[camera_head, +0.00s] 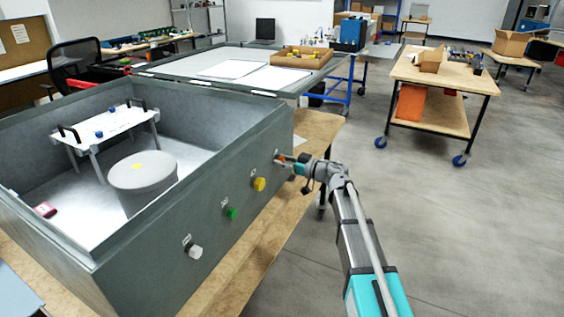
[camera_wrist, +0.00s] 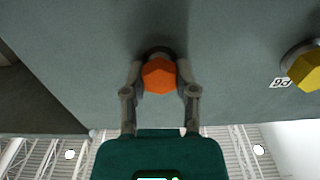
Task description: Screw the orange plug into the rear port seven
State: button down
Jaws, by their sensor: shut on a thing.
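The orange plug (camera_wrist: 158,76) has a hexagonal head and sits between the two fingers of my gripper (camera_wrist: 160,88), which is shut on it. A dark round ring or shadow (camera_wrist: 157,51) shows right behind the plug at the grey wall. How deep the plug sits in the port cannot be told. In the head view, my gripper (camera_head: 287,159) is at the far end of the row of ports on the box's outer wall (camera_head: 225,190). A sliver of orange plug (camera_head: 281,157) shows there; the port itself is hidden.
A yellow plug (camera_head: 259,184) beside a label (camera_wrist: 280,83) that seems to read P6, a green plug (camera_head: 231,213) and a white plug (camera_head: 195,251) sit along the same wall. Inside the open box are a grey cylinder (camera_head: 143,172) and a white rack (camera_head: 104,125).

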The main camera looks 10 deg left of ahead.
jog(key=m, duration=0.6)
jog(key=shift+w+d, duration=0.15)
jog(key=shift+w, duration=0.1)
jog(key=c, duration=0.5)
grip_release()
jog(key=shift+c, duration=0.2)
jog(key=shift+s, duration=0.1)
jog(key=shift+n, duration=0.3)
jog(key=n, duration=0.5)
jog(key=shift+s, duration=0.15)
jog(key=n, duration=0.6)
jog(key=shift+s, duration=0.1)
jog(key=n, duration=0.6)
jog(key=shift+s, duration=0.1)
jog(key=n, duration=0.6)
jog(key=shift+a, duration=0.2)
